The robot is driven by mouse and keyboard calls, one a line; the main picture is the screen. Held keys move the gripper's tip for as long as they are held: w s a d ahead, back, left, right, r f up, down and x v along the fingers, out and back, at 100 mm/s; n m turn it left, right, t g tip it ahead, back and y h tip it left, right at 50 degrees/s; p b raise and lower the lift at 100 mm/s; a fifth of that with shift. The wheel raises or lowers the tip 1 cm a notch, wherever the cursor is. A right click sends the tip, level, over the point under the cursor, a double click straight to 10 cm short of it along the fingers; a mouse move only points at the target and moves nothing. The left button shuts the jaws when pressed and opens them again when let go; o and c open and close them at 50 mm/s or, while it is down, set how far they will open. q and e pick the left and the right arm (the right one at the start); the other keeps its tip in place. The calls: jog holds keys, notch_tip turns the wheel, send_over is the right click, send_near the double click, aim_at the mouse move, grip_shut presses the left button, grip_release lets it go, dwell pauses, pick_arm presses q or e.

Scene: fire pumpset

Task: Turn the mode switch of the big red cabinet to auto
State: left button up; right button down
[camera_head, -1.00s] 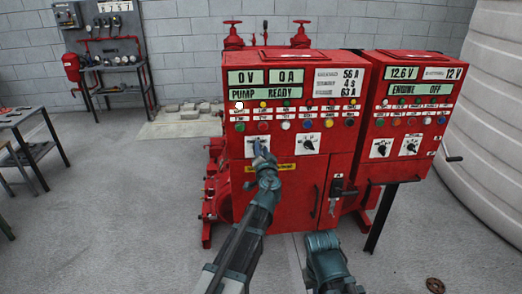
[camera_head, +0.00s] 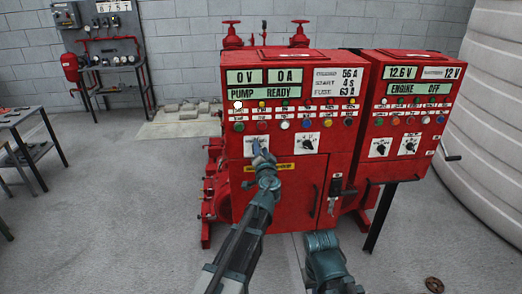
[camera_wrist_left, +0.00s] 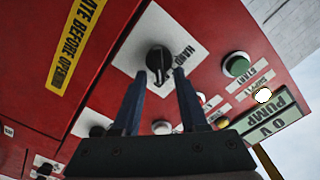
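The big red cabinet (camera_head: 300,185) stands in the middle of the head view. Its left rotary switch sits on a white plate (camera_head: 249,149), mostly hidden there by my left gripper (camera_head: 260,148). In the left wrist view this switch is a black knob (camera_wrist_left: 158,58), with the word HAND printed beside it. My left gripper (camera_wrist_left: 159,73) is open, its two dark fingertips either side of the knob's near end, with a narrow gap visible. I cannot tell whether they touch it. Of my right arm, only a link shows at the bottom of the head view; its gripper does not show.
A second rotary switch (camera_head: 306,142) sits right of the first. A smaller red cabinet (camera_head: 408,120) stands close on the right, beside a large pale tank (camera_head: 490,110). A lever handle (camera_head: 335,187) sticks out low on the big cabinet.

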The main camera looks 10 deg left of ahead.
pick_arm(q)
jog(key=v, duration=1.4)
jog(key=shift+w, duration=0.1)
jog(key=s+a+f+n+g+p, duration=0.15)
jog(key=s+f+n+g, duration=0.25)
jog(key=s+f+g, duration=0.8)
jog(key=s+d+f+m+g+h, duration=0.1)
jog(key=s+d+f+g+h, duration=0.1)
jog(key=s+d+f, duration=0.2)
jog(key=s+d+f+m+g+h, duration=0.1)
jog(key=s+d+f+g+h, duration=0.1)
jog(key=s, duration=0.6)
jog(key=d+f+g, duration=0.1)
jog(key=d+f, duration=0.1)
jog(key=d, duration=0.1)
